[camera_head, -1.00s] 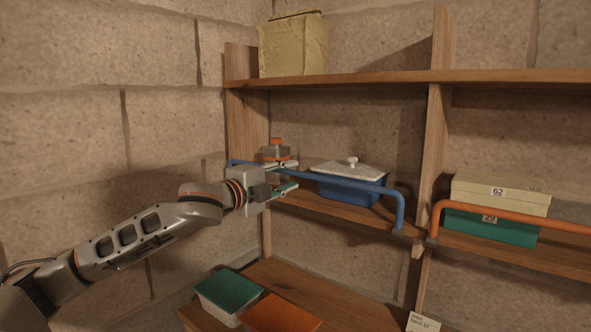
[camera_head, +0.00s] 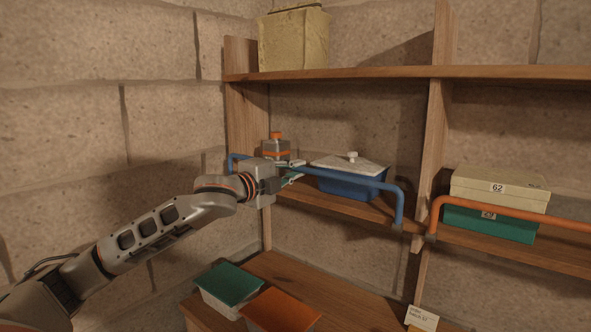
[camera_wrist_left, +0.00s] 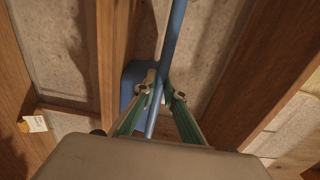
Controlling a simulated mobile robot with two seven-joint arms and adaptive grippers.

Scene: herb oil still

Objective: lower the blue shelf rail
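The blue shelf rail (camera_head: 340,178) runs along the front of the middle shelf at the left bay, standing up above the shelf edge with a bent end at the right. My left gripper (camera_head: 296,172) is at the rail's left part, its fingers drawn together around the bar. In the left wrist view the rail (camera_wrist_left: 174,38) passes between the two green-padded fingertips (camera_wrist_left: 165,90), which appear closed on it. The gripper hides a short stretch of the rail in the head view. My right gripper is out of view.
Behind the rail stand a blue box with a white lid (camera_head: 350,182) and a grey canister with an orange cap (camera_head: 276,147). An orange rail (camera_head: 510,213) fronts stacked boxes (camera_head: 499,188) at the right. Green-lidded (camera_head: 231,283) and orange-lidded (camera_head: 281,312) boxes sit below.

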